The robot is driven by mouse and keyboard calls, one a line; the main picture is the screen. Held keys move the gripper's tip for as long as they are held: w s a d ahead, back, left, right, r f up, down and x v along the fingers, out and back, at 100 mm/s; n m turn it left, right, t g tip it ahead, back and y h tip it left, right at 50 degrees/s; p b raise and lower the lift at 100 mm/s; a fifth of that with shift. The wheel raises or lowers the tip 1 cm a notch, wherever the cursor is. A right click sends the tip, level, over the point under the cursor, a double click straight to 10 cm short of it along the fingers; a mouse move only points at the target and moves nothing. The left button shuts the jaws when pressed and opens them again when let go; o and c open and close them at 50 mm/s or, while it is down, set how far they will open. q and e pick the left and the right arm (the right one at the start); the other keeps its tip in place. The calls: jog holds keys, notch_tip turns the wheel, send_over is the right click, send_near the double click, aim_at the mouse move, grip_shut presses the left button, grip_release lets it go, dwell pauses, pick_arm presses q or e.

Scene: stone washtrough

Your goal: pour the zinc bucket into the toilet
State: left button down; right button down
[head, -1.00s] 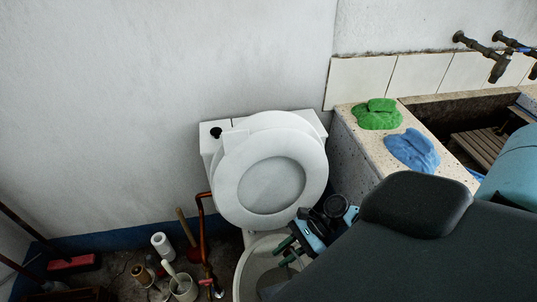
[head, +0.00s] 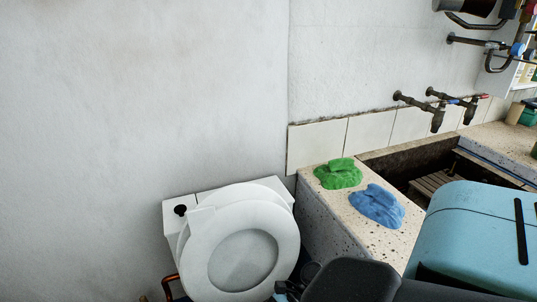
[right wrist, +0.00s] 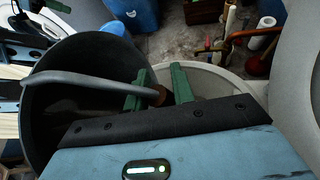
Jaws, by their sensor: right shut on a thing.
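The white toilet (head: 198,262) stands at the bottom of the head view with its lid up against the cistern; its bowl is below the frame. In the right wrist view the pale bowl rim (right wrist: 232,82) lies just beyond my right gripper (right wrist: 158,90). The gripper's green fingers are shut on the brownish grip of the handle of the zinc bucket (right wrist: 75,70). The bucket looks dark inside and hangs left of the fingers; its contents are not clear. My right arm hides the bucket in the head view. My left gripper is not in view.
A speckled stone trough (head: 340,222) stands right of the toilet, with a green cloth (head: 339,174) and a blue cloth (head: 377,206) on its edge. Taps (head: 436,112) stick out above it. A blue container (right wrist: 135,14) and a white roll (right wrist: 265,27) stand on the floor.

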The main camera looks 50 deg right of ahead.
dwell(0.3)
pick_arm(q)
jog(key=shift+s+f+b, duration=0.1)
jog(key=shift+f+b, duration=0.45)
jog(key=shift+b, duration=0.15)
pick_arm(e)
jog(key=shift+m+g+y, duration=0.3)
jog(key=shift+m+y, duration=0.1)
jog(key=f, duration=0.1)
jog(key=w+f, duration=0.1)
jog(key=w+d+f, duration=0.1)
jog(key=f, duration=0.1)
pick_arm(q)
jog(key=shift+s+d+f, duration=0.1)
pick_arm(e)
jog(key=shift+w+a, duration=0.1)
jog(key=shift+a, duration=0.05)
